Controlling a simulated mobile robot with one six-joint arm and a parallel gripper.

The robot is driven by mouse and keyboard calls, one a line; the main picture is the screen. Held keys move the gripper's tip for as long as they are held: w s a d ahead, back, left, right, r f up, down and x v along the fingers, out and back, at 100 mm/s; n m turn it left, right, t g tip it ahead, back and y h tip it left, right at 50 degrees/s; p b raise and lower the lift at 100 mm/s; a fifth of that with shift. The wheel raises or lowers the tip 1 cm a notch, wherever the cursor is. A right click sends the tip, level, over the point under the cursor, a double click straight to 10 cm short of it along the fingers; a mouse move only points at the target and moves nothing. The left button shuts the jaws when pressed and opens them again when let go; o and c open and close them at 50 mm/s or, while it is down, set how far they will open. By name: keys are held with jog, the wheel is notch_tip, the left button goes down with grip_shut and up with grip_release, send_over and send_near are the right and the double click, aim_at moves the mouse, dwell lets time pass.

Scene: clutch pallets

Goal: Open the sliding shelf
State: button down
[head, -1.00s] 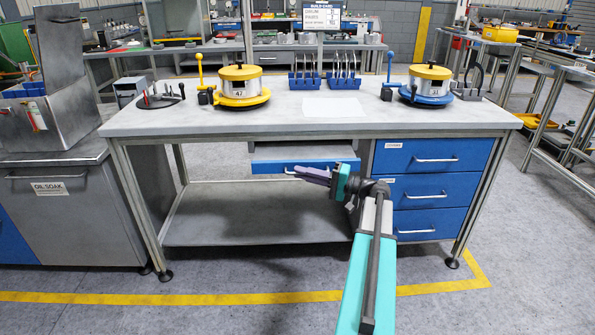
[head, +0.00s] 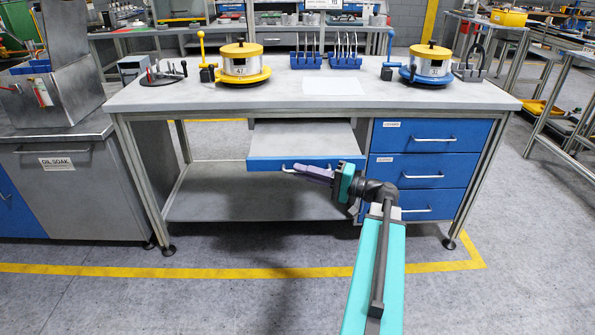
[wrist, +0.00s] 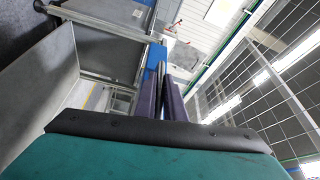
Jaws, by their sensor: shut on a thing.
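The sliding shelf (head: 308,139) is a grey board with a blue front, under the worktop of the bench in the head view. It stands partly out toward me, with much of its grey top showing. My gripper (head: 296,169) is at the middle of the blue front, shut on the shelf's handle (head: 285,170). Only the left end of the handle shows; the fingers hide the rest. In the wrist view the purple fingers (wrist: 163,98) lie close together against the blue front (wrist: 152,62).
Three blue drawers (head: 431,140) sit right of the shelf, apparently closed. A lower grey shelf (head: 220,205) lies beneath. The worktop (head: 200,97) above holds a yellow-based pot (head: 241,69) and a blue-based pot (head: 428,70). Floor in front is clear.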

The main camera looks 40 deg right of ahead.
jog(key=shift+d, duration=0.3)
jog(key=c, duration=1.9)
grip_release()
jog(key=shift+s, duration=0.15)
jog(key=shift+c, duration=0.2)
jog(key=shift+o, duration=0.5)
jog(key=shift+a, duration=0.2)
jog(key=p+v, duration=0.1)
jog(key=v, duration=1.2)
jog(key=shift+s+d, duration=0.2)
jog(key=shift+d, duration=0.05)
